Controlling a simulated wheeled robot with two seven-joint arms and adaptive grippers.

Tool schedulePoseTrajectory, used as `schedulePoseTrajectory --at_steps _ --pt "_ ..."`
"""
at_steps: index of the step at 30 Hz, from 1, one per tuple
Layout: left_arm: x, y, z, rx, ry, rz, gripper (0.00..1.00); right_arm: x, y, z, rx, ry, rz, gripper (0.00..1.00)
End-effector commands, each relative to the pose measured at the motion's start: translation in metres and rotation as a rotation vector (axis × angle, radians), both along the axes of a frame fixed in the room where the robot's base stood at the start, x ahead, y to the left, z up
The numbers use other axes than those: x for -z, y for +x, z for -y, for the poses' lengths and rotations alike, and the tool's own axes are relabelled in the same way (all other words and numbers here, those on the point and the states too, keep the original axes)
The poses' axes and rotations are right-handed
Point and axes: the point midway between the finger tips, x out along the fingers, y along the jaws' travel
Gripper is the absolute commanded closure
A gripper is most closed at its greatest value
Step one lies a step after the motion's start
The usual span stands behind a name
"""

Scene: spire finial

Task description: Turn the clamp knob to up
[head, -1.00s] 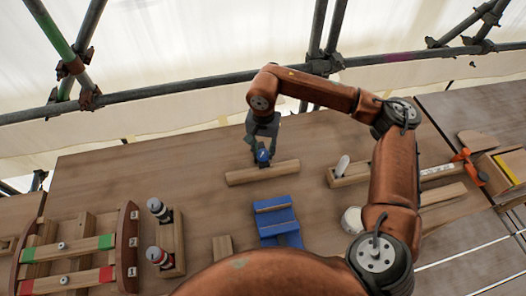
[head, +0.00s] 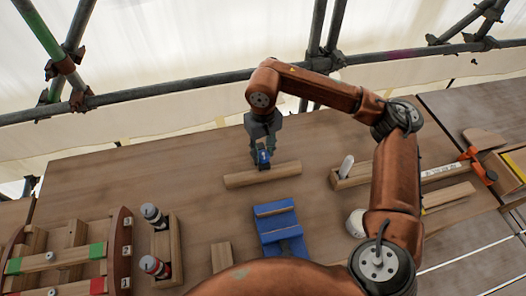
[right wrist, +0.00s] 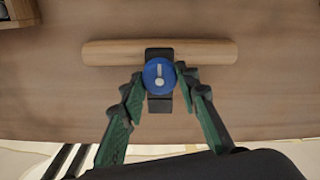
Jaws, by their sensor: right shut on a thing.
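The clamp knob (right wrist: 159,75) is a round blue knob with a white bar-and-dot mark. It sits on a black block (right wrist: 160,104) against a long wooden bar (right wrist: 210,52). In the right wrist view the mark's bar points to the top of the picture, its dot below. My right gripper (right wrist: 160,76) is shut on the knob, one green-and-black finger on each side. In the head view the right gripper (head: 262,156) is over the wooden bar and largely covers the knob. My left gripper is not in view.
A blue stepped block (head: 280,226) stands in front of the bar. Two capped bottles in a wooden rack (head: 168,246) and a frame with green and red markings (head: 68,260) are at left. An orange clamp (head: 478,166) is at right. Scaffold pipes (head: 180,90) run behind the table.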

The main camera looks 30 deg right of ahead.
Motion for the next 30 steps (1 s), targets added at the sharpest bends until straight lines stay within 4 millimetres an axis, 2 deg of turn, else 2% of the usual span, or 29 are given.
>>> schedulePoseTrajectory --at_steps 15,16,24,30 --pt "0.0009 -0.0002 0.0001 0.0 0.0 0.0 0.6 -0.0004 -0.002 0.0 -0.024 -0.001 -0.006 0.95" --pt "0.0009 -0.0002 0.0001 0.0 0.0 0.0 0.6 -0.0003 -0.002 0.0001 -0.024 -0.001 -0.006 0.7" --pt "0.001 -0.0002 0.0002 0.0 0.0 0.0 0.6 0.0001 -0.0011 0.0 -0.022 -0.001 -0.004 0.53" --pt "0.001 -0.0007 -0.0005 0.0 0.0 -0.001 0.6 0.0002 -0.0007 0.0002 -0.021 -0.001 -0.003 0.53"
